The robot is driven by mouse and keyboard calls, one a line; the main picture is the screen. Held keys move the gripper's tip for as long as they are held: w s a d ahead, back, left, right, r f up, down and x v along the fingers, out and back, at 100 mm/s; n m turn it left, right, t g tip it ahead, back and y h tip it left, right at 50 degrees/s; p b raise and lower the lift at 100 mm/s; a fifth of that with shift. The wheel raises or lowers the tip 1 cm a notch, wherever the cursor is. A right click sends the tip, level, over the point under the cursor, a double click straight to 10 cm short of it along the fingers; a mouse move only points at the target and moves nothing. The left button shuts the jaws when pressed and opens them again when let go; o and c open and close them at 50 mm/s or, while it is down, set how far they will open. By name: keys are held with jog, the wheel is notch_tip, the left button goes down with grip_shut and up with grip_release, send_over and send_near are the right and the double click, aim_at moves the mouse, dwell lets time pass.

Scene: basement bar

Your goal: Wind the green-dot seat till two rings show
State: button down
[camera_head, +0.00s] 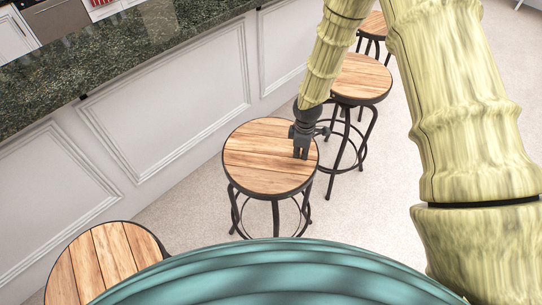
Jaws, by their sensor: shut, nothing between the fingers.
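Several round bar stools with wooden plank seats and black metal rims stand along the bar. The middle stool's seat (255,165) lies below my gripper (301,154). My gripper is shut and empty, fingers pointing down, over the right part of that seat. I cannot tell whether the fingertips touch the wood. I see no green dot on any seat, so I cannot tell which stool is meant. No rings can be made out; the post under the middle seat is hidden by the seat.
A second stool (358,76) stands just behind, to the right of my gripper, and a third (374,24) beyond it. Another stool (100,265) is at the lower left. The white bar front (170,100) with its dark stone counter (130,55) runs along the left. Pale floor (375,200) is clear at right.

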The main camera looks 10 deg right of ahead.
jog(key=w, duration=0.6)
jog(key=shift+w+d, duration=0.15)
jog(key=shift+d, duration=0.1)
jog(key=w+a, duration=0.2)
jog(key=w, duration=0.1)
jog(key=w+a, duration=0.1)
jog(key=w, duration=0.1)
jog(key=shift+w, duration=0.1)
jog(key=shift+w+r, duration=0.15)
jog(key=shift+r, duration=0.45)
notch_tip(320, 180, up, 7)
dwell(0.5)
